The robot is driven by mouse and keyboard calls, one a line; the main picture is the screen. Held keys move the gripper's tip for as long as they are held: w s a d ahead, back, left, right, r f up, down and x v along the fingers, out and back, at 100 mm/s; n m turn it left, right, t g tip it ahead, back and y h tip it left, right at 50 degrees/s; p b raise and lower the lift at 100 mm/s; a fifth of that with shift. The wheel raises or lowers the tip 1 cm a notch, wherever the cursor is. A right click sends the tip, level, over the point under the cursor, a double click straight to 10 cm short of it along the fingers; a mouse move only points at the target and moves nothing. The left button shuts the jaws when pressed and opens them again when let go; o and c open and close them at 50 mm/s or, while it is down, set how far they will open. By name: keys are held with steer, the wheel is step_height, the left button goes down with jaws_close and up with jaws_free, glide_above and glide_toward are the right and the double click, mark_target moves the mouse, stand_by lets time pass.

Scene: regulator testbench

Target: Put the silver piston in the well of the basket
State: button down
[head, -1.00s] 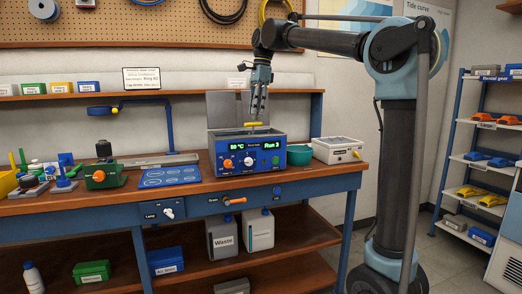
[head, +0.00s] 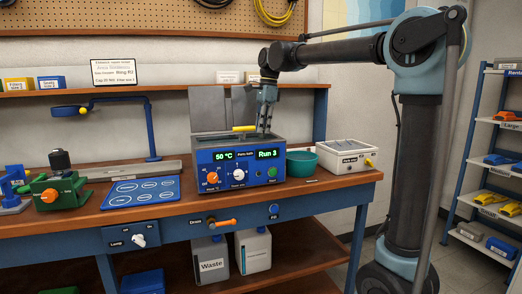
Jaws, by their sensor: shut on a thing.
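The basket shows only as its yellow handle (head: 244,128), which sticks up above the open top of the blue bath unit (head: 238,165). Its well is hidden behind the bath's front wall. My gripper (head: 264,127) points down over the right part of the bath opening, just right of the handle. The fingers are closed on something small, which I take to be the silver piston. The piston itself is too small and too hidden between the fingers to make out.
The bath's raised grey lid (head: 208,110) stands behind the opening. A teal bowl (head: 301,163) and a white box (head: 347,155) stand to its right. A blue mat (head: 140,191) and a green fixture (head: 62,190) are to its left.

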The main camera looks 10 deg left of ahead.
steer(key=f, duration=0.2)
steer(key=a+f, duration=0.1)
steer(key=shift+s+f, duration=0.1)
steer(key=shift+s, duration=0.15)
steer(key=shift+f, duration=1.9)
steer(key=c, duration=1.7)
jaws_free()
steer(key=shift+o, duration=0.2)
steer(key=r, duration=0.4)
steer(key=d+r, duration=0.1)
steer(key=r, duration=0.7)
steer(key=shift+w+d, duration=0.2)
steer(key=shift+w, duration=0.2)
